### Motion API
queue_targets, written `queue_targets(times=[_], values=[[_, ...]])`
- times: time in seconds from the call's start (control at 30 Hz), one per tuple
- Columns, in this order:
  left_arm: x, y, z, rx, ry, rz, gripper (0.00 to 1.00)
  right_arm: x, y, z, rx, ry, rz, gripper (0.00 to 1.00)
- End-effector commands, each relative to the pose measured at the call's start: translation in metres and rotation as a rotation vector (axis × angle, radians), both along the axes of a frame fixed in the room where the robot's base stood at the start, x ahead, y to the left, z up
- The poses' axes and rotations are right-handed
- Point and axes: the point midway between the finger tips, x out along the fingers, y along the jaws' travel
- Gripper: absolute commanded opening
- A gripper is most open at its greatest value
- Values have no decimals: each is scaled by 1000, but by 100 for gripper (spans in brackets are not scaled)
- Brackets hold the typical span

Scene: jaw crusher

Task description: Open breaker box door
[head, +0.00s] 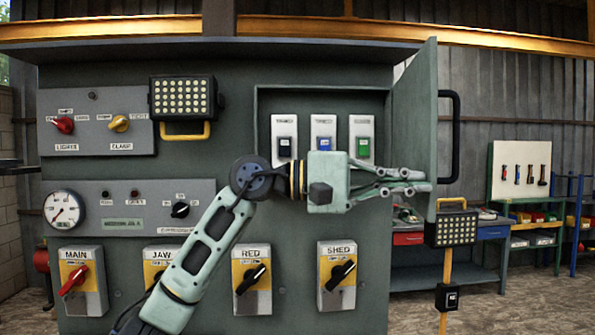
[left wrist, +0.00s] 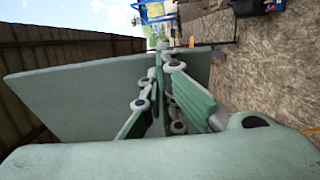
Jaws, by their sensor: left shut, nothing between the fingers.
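The breaker box (head: 262,120) in the middle of the grey-green panel stands open, and three breakers with blue and green switches show inside. Its door (head: 415,130) is swung out to the right and seen nearly edge-on, with a black handle (head: 455,135) on its outer face. My left gripper (head: 425,187) is shut and empty. It reaches across the front of the box, its fingertips at the inner side of the door; I cannot tell whether they touch. In the left wrist view the door (left wrist: 70,95) is a broad green plate behind the fingers (left wrist: 160,75). My right gripper is not in view.
Rotary switches (head: 88,280) line the panel below the box. A lamp (head: 183,98) is at upper left, and another lamp on a yellow post (head: 452,228) stands just right of the door. A workbench (head: 440,275) is behind. Floor at the right is clear.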

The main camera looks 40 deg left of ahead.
Motion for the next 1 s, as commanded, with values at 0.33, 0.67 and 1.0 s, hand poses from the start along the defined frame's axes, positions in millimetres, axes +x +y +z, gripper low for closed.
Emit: queue_targets(times=[0.33,0.67,1.0], values=[[35,-62,2,-1,-1,-2,0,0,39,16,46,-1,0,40],[50,-81,0,-1,-1,0,0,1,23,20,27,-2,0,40],[51,-82,-1,0,0,1,0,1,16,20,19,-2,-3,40]])
